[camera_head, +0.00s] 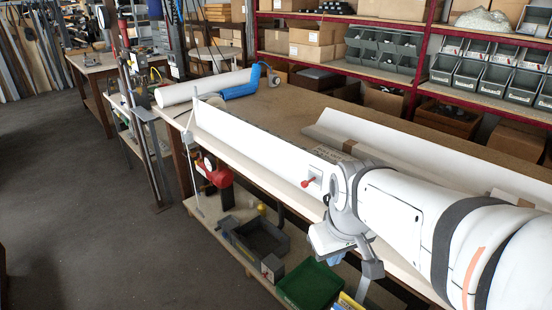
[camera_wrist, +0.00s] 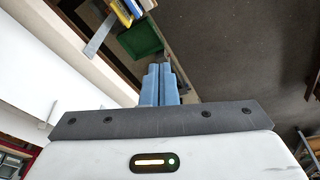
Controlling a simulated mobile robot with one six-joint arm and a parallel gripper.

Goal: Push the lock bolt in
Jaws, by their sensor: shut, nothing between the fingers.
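The lock bolt (camera_head: 306,184) shows a red knob on a small grey plate on the front face of a long white profile (camera_head: 262,140), which lies along the bench edge in the head view. My gripper (camera_head: 334,260) hangs in front of the bench, below and to the right of the knob and apart from it. In the wrist view its two blue fingers (camera_wrist: 160,70) are together with nothing between them. They point over the floor and lower shelf. The red knob does not show clearly in the wrist view.
A second white profile (camera_head: 400,160) lies behind on the workbench (camera_head: 300,105). A green crate (camera_head: 310,284) and a dark grey bin (camera_head: 262,240) stand on the lower shelf. A red tool (camera_head: 214,172) is at the bench front. The floor (camera_head: 90,190) at left is clear.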

